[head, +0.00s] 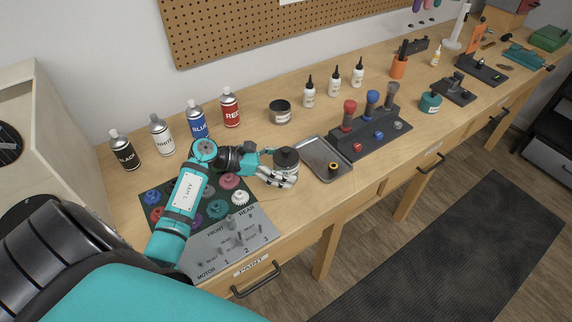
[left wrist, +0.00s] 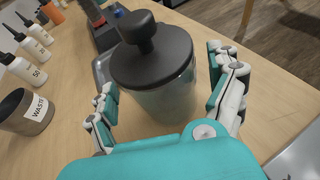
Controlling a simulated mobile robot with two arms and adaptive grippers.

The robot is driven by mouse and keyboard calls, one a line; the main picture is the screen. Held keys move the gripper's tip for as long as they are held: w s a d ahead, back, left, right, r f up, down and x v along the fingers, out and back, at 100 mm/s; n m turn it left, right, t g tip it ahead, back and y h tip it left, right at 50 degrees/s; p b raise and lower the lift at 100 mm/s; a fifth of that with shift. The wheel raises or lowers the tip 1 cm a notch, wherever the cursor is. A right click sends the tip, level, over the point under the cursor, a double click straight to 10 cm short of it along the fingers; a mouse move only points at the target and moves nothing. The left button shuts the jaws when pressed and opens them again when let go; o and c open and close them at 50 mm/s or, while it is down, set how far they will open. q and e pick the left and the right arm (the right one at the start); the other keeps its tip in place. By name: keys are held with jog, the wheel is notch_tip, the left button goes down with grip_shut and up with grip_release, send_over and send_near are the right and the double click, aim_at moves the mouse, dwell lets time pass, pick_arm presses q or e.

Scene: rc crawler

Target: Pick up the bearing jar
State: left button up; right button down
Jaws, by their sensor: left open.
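The bearing jar is a clear jar with a black knobbed lid (head: 287,157). It stands upright on the bench, left of the metal tray. In the left wrist view the jar (left wrist: 165,92) is large, its lid at the top. My left gripper (head: 283,174) is open around the jar. In the left wrist view its white and teal fingers stand on both sides of the jar body, with bench showing in the gap on the left. Whether any finger touches the glass is unclear. The fingers hide part of the jar in the head view. My right gripper is not in view.
A metal tray (head: 316,153) lies close right of the jar. A waste can (head: 280,112) stands behind it. Several spray cans (head: 231,107) and squeeze bottles (head: 334,82) line the back. A gear mat (head: 213,209) lies left, under my arm. A screwdriver stand (head: 371,139) is farther right.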

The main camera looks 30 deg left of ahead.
pick_arm(q)
jog(key=shift+w+d+f, duration=0.2)
jog(key=shift+w+d, duration=0.15)
jog(key=shift+d, duration=0.05)
jog(key=shift+s, duration=0.1)
jog(key=shift+c, duration=1.2)
jog(key=c, duration=1.2)
